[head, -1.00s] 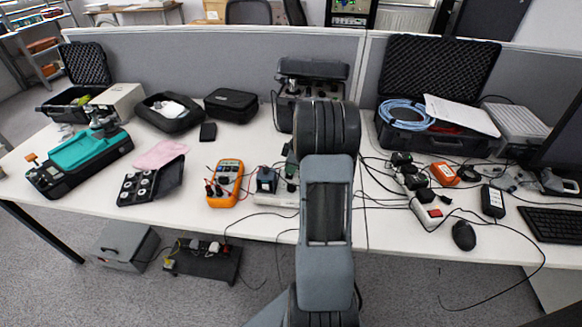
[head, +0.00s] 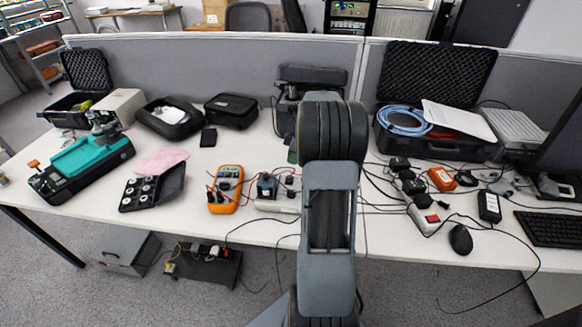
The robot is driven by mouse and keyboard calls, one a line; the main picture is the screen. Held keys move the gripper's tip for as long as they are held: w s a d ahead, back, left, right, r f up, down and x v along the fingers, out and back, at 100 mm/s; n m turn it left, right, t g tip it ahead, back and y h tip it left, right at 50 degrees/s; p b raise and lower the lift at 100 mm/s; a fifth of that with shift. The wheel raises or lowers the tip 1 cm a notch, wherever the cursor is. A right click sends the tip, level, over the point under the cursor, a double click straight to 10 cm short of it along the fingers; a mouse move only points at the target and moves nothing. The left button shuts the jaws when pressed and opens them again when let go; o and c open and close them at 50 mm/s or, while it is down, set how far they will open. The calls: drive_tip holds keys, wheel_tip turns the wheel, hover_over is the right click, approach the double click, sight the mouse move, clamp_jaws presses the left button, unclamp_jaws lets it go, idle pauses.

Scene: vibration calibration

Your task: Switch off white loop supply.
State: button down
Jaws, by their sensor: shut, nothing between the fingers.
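A white power strip (head: 425,221) with a red switch (head: 433,219) lies on the right half of the table, with black plugs in its far end. A second white strip (head: 272,206) lies left of my arm, with a black adapter (head: 267,186) on it; my arm hides its right end. I cannot tell which of them is the white loop supply, or whether the red switch is on or off. My arm rises through the middle of the view, and my gripper is hidden behind it.
An orange multimeter (head: 225,190) stands left of the second strip. A black mouse (head: 460,240), a black adapter (head: 489,204) and an orange box (head: 441,179) surround the right strip. Loose cables cross the table. An open case (head: 398,147) stands behind.

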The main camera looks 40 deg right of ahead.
drive_tip(key=w+v, duration=0.1)
drive_tip(key=v, duration=0.5)
drive_tip(key=shift+s+d+r, duration=0.2)
drive_tip(key=shift+d+r, duration=0.15)
drive_tip(key=shift+d, duration=0.1)
drive_tip(key=s+a+r+m+h+p, duration=0.1)
drive_tip(key=s+a+r+m+p, duration=0.1)
drive_tip(key=s+a, duration=0.3)
drive_tip(key=s+a+r+m+t+p, duration=0.1)
drive_tip(key=s+a, duration=0.4)
drive_tip(key=a, duration=0.9)
drive_tip(key=s+a+r+m+h+p, duration=0.1)
drive_tip(key=s+a+r+m+p, duration=0.2)
drive_tip(key=a, duration=0.7)
drive_tip(key=shift+s+r+m+h+p, duration=0.3)
drive_tip(key=shift+s+r+m+p, duration=0.1)
drive_tip(key=shift+s+r+m, duration=0.65)
drive_tip(key=shift+w, duration=0.1)
